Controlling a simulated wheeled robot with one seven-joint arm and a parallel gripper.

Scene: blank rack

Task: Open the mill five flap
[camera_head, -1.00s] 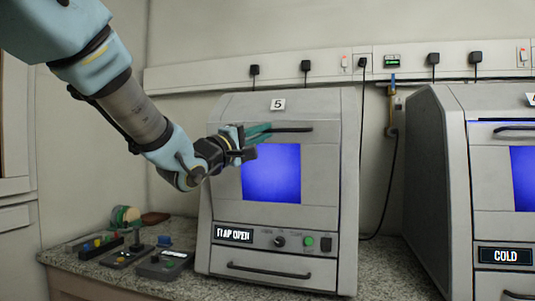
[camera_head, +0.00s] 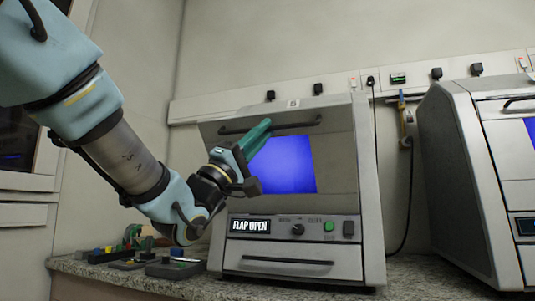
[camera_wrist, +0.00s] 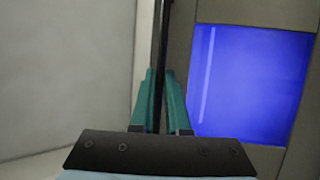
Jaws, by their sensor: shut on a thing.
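Mill five (camera_head: 372,200) is a grey cabinet with a "5" label (camera_head: 293,103) at its top edge. Its front flap (camera_head: 335,165) carries a dark bar handle (camera_head: 300,125) along the top and a bright blue window (camera_head: 285,165). A display (camera_head: 250,226) below reads "FLAP OPEN". My gripper (camera_head: 264,130) has its teal fingers shut on the handle, left of its middle. In the wrist view the dark handle (camera_wrist: 160,60) runs between the fingertips (camera_wrist: 160,85), with the blue window (camera_wrist: 245,85) to the right. How far the flap stands out is hard to tell.
A drawer with a bar handle (camera_head: 288,261) lies below the knob (camera_head: 297,230) and green button (camera_head: 328,227). A second mill (camera_head: 460,170) stands at right. Small tools and boxes (camera_head: 135,255) lie on the speckled counter (camera_head: 100,275) at left. Wall sockets run behind.

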